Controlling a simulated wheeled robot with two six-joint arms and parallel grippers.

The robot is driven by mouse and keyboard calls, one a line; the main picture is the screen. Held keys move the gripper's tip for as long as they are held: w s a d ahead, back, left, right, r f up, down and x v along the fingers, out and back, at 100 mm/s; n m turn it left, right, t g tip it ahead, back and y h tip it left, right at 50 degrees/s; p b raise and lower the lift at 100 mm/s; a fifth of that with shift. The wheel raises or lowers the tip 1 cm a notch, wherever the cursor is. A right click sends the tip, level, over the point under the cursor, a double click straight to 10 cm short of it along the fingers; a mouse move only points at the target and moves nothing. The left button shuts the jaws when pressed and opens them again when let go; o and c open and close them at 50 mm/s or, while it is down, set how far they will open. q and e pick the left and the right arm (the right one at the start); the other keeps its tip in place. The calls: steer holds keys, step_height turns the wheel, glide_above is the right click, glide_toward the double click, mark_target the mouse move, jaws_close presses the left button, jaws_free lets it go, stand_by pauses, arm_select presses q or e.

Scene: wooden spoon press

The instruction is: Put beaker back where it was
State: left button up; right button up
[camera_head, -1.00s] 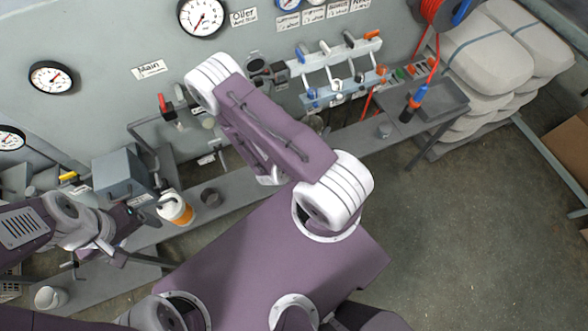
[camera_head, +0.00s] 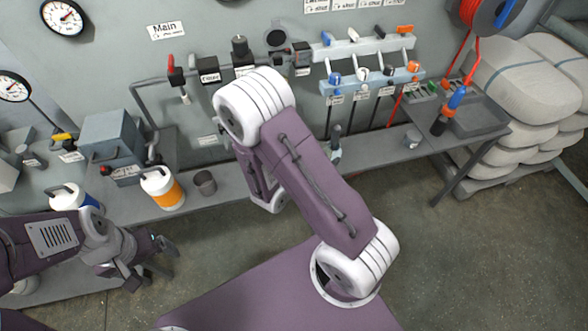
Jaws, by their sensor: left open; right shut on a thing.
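A small grey cup (camera_head: 205,182), which may be the beaker, stands upright on the grey bench to the right of a white jug with an orange band (camera_head: 165,188). Another small metal cup (camera_head: 412,139) stands further right on the bench. I cannot tell for sure which is the beaker. My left gripper (camera_head: 153,268) is open and apparently empty, in front of the bench and below the orange-banded jug. My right arm bends up across the middle. Its gripper is hidden behind its own links, and so is anything it holds.
A grey bench (camera_head: 232,181) runs along the wall under gauges and a valve rack (camera_head: 372,77). A grey box (camera_head: 112,145) and a blue-banded jug (camera_head: 72,196) are at the left. A tray (camera_head: 482,118) is at the right, near stacked sacks (camera_head: 525,70). The floor at right is clear.

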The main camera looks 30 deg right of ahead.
steer(key=w+f, duration=0.2)
steer(key=w, duration=0.1)
steer(key=w+a+f, duration=0.1)
steer(key=w+f, duration=0.1)
steer(key=w, duration=0.2)
steer(key=w+a+f, duration=0.1)
steer(key=w+f, duration=0.2)
steer(key=w, duration=0.1)
steer(key=shift+w+a, duration=0.1)
steer(key=shift+a, duration=0.05)
steer(key=shift+f+b, duration=0.45)
steer(key=shift+f, duration=1.55)
steer(key=shift+f, duration=0.15)
steer(key=o, duration=1.5)
steer(key=shift+c, duration=0.2)
